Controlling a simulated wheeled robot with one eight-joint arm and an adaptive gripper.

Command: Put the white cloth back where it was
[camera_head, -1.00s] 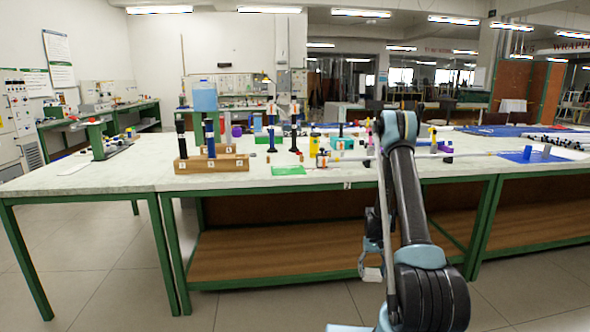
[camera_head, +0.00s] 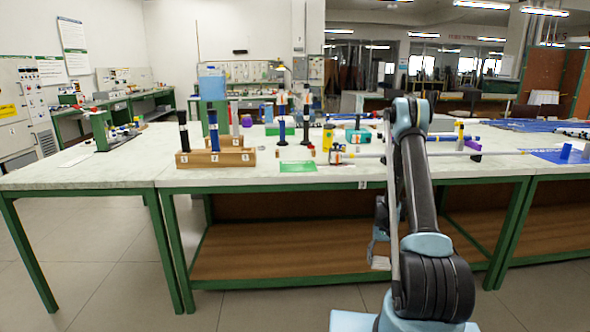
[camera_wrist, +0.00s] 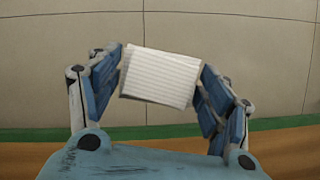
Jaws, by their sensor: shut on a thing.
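The white cloth (camera_wrist: 160,76) shows in the wrist view as a small, pale, ribbed, nearly rectangular piece, slightly tilted. My gripper (camera_wrist: 161,82) is shut on it, with blue fingers at its left and right sides. In the head view, my gripper (camera_head: 381,238) hangs low in front of the bench, below the bench top. A small pale piece (camera_head: 379,262) shows at its lower end. Beyond the cloth, the wrist view shows tiled floor, a green bar and a brown surface. I cannot tell where the cloth lay before.
The long pale bench (camera_head: 110,177) has green legs and a brown lower shelf (camera_head: 300,255). On it stand a wooden block with dark and blue rods (camera_head: 214,158), a green mat (camera_head: 298,167), a yellow cylinder (camera_head: 328,137) and a blue sheet (camera_head: 548,155). Floor in front is clear.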

